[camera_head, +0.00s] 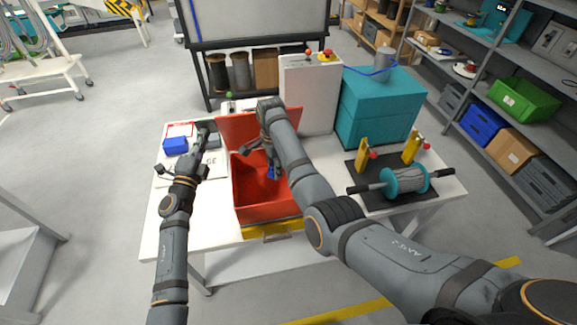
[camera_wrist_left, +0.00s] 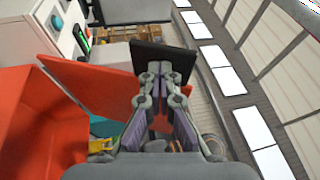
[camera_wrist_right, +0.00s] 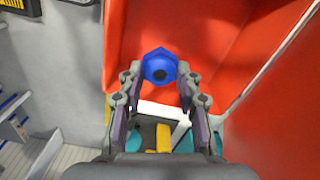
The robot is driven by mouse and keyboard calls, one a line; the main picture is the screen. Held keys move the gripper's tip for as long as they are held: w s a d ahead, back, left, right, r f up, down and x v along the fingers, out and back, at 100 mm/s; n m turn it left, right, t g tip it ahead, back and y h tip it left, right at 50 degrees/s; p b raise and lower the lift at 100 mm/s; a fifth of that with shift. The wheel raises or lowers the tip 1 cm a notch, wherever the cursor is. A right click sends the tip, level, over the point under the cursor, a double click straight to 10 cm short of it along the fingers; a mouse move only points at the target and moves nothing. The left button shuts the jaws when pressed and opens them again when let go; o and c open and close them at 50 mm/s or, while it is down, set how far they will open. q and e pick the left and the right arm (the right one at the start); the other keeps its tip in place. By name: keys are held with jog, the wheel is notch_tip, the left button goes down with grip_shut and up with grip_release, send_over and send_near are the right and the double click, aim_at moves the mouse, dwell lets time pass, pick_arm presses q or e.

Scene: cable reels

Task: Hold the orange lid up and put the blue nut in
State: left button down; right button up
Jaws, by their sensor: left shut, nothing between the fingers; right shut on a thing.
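The orange lid (camera_head: 256,126) stands raised at the back of the orange box (camera_head: 265,207); it also shows in the left wrist view (camera_wrist_left: 108,82). My left gripper (camera_head: 205,130) is shut with nothing held, just left of the lid. A dark block (camera_wrist_left: 163,60) shows at its fingertips in the left wrist view; I cannot tell what it is. My right gripper (camera_head: 266,160) reaches over the open box, shut on the blue nut (camera_wrist_right: 159,66). The nut also shows in the head view (camera_head: 273,173), over the box's inside. I cannot tell its height above the floor.
A small blue box (camera_head: 175,145) and papers lie on the white table (camera_head: 210,215) left of the orange box. A white cabinet (camera_head: 312,92) and a teal box (camera_head: 378,112) stand behind. A cable reel (camera_head: 406,181) on a black mat sits at the right.

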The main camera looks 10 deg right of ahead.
jog(key=shift+f, duration=5)
jog(key=o, duration=0.8)
jog(key=shift+o, duration=0.2)
notch_tip(320, 180, up, 13)
jog(key=shift+r, duration=0.1)
